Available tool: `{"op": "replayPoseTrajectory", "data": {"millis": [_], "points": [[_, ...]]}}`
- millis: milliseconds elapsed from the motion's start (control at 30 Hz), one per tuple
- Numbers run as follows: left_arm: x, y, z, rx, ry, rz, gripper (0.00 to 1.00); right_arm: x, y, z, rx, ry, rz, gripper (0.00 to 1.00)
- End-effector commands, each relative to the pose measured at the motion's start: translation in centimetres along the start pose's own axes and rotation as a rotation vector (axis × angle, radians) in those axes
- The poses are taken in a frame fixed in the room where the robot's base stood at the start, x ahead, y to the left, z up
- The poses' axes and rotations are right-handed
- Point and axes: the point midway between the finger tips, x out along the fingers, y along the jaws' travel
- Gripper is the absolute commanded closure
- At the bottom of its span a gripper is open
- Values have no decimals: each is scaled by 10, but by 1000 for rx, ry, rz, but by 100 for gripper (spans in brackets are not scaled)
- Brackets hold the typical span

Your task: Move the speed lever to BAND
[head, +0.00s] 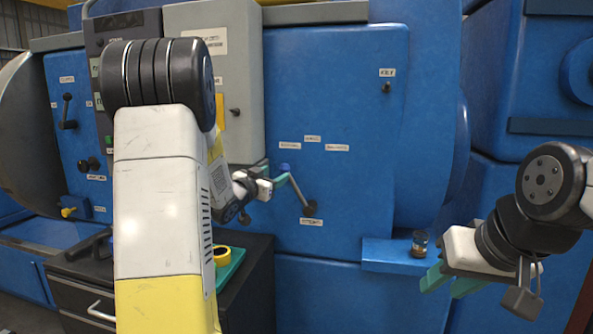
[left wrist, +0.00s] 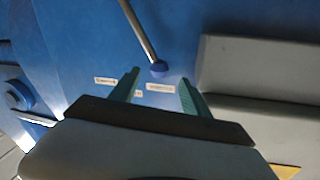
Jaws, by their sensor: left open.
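The speed lever (head: 298,190) is a thin metal rod with a blue knob on a blue machine panel. In the head view it leans up and to the left from its dark pivot, towards the left one of three small labels (head: 290,146); I cannot read which says BAND. My left gripper (head: 277,181) is open at the knob, which it partly hides. My right gripper (head: 436,289) is open and empty at the lower right, away from the lever.
A small jar (head: 419,244) stands on a blue ledge (head: 385,258) near my right gripper. A grey box (head: 240,80) juts out left of the lever. A dark cabinet (head: 255,290) with a green tray (head: 233,262) and yellow roll stands below.

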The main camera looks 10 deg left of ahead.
Motion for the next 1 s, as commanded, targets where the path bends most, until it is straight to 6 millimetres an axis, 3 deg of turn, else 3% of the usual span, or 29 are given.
{"op": "replayPoseTrajectory", "data": {"millis": [500, 867, 1000], "points": [[70, 1, -1, 2, 4, 3, 45, 0, 0, 0, 0, 0, 0, 64], [76, 1, -1, 0, 4, 2, 45, 0, 0, 0, 0, 0, 0, 64], [76, 1, -1, 0, 4, 2, 72, 0, 0, 0, 0, 0, 0, 64]]}}
